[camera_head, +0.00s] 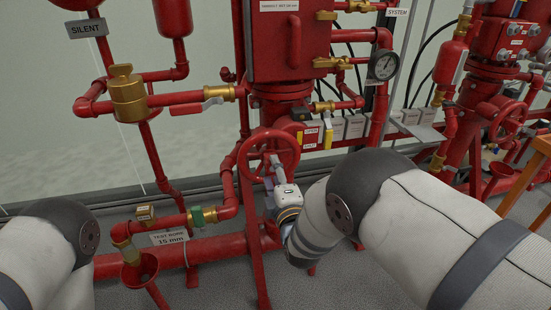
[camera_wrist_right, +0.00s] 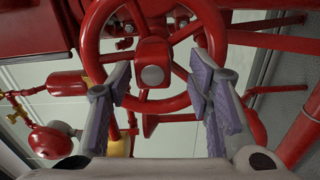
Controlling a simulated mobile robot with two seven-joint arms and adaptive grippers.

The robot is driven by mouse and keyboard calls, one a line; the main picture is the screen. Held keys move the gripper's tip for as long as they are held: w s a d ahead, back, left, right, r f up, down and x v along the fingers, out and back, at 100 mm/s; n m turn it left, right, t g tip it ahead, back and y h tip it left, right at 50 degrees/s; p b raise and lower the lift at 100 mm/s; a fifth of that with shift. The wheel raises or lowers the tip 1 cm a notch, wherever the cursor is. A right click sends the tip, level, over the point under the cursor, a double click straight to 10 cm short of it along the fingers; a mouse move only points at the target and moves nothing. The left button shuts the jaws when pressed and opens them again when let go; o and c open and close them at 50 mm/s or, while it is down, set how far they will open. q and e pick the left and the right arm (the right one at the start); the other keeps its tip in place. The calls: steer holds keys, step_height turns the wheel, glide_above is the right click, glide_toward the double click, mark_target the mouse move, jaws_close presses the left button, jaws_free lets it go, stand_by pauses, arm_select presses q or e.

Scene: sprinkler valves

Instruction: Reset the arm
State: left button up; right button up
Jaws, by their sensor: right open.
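My right arm reaches across the head view from the right. Its gripper (camera_head: 275,172) is at the red handwheel (camera_head: 268,153) on the front of the valve. In the right wrist view the gripper (camera_wrist_right: 165,110) is open, with one purple-grey finger on each side of the wheel's hub (camera_wrist_right: 152,72). The wheel's rim (camera_wrist_right: 88,45) passes behind and between the fingers; whether they touch it I cannot tell. My left arm shows only as a pale link and dark joint at the lower left of the head view; its gripper is out of frame.
Red sprinkler pipes surround the wheel. A red-handled brass valve (camera_head: 205,103) and a pressure gauge (camera_head: 384,65) are nearby. A test pipe with a sign (camera_head: 169,238) and a red funnel (camera_head: 139,272) stand lower left. A second valve set with a handwheel (camera_head: 508,118) stands right.

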steer(key=s+d+f+m+g+h+p, duration=0.1)
steer(key=s+d+f+m+g, duration=0.2)
steer(key=s+d+f, duration=0.35)
steer(key=s+d+f+m+g+h, duration=0.1)
steer(key=s+d+f+m+g, duration=0.25)
steer(key=s, duration=0.55)
steer(key=s+d+f+m+g+h+p, duration=0.1)
steer(key=s+d+f+m+g, duration=0.15)
steer(key=s+d+f, duration=0.45)
arm_select(q)
steer(key=w+r+t, duration=0.1)
steer(key=w+r, duration=0.3)
steer(key=shift+w+r+t+p, duration=0.15)
steer(key=shift+r+t+p, duration=0.05)
steer(key=shift+t+p, duration=0.2)
arm_select(e)
steer(key=s+d+r+m+g, duration=0.1)
steer(key=s+m+g, duration=0.4)
steer(key=s, duration=1.2)
steer(key=s+d+r+m+g, duration=0.1)
steer(key=s+m+g, duration=0.4)
steer(key=s, duration=1.2)
steer(key=shift+s+r+m+g, duration=0.4)
steer(key=shift+r+g, duration=0.2)
steer(key=shift+r, duration=0.15)
steer(key=shift+w, duration=0.1)
